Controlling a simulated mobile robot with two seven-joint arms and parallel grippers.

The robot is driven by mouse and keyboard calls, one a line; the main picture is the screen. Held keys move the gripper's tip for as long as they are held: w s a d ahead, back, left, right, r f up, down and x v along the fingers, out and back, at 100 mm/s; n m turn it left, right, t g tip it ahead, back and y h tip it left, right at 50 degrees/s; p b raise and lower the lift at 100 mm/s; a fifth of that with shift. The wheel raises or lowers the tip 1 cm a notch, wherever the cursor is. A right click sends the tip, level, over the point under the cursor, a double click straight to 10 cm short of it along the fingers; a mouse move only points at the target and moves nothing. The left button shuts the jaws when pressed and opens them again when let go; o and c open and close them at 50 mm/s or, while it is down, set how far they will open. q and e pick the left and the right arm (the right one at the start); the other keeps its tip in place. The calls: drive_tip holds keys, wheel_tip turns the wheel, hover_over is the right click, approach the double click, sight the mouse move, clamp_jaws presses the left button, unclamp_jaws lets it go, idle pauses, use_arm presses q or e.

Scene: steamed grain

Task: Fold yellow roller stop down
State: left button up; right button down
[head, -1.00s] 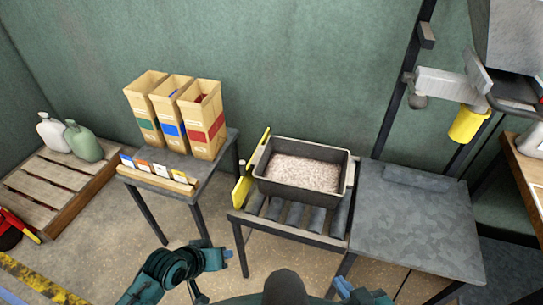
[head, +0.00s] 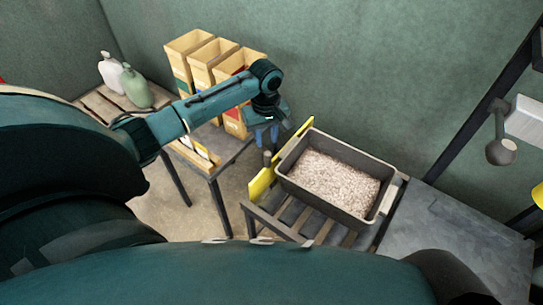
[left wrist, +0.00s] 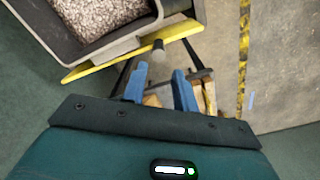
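The yellow roller stop (head: 261,185) stands raised along the left end of the roller stand, beside the grey bin (head: 352,212) of grain. Its far part (head: 302,127) shows beyond the bin's corner, and it is a yellow bar in the left wrist view (left wrist: 88,69). A short grey knob (head: 267,158) sits at its middle and also shows in the left wrist view (left wrist: 158,50). My left gripper (head: 267,136) is just above the knob, its blue fingers apart and empty; the wrist view (left wrist: 160,84) shows the knob beyond the fingertips. My right gripper is out of view.
The bin rests on the rollers (head: 285,212) against the stop's side. A small table (head: 226,158) with several tall cartons (head: 206,62) stands left of the stand, close to my left forearm. A bare grey worktop (head: 470,245) lies to the right.

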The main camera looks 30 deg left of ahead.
use_arm(q)
wheel_tip(320, 180, down, 10)
drive_tip(key=shift+r+b, duration=0.15)
drive_tip(key=shift+b, duration=0.45)
drive_tip(key=shift+c, duration=0.2)
clamp_jaws()
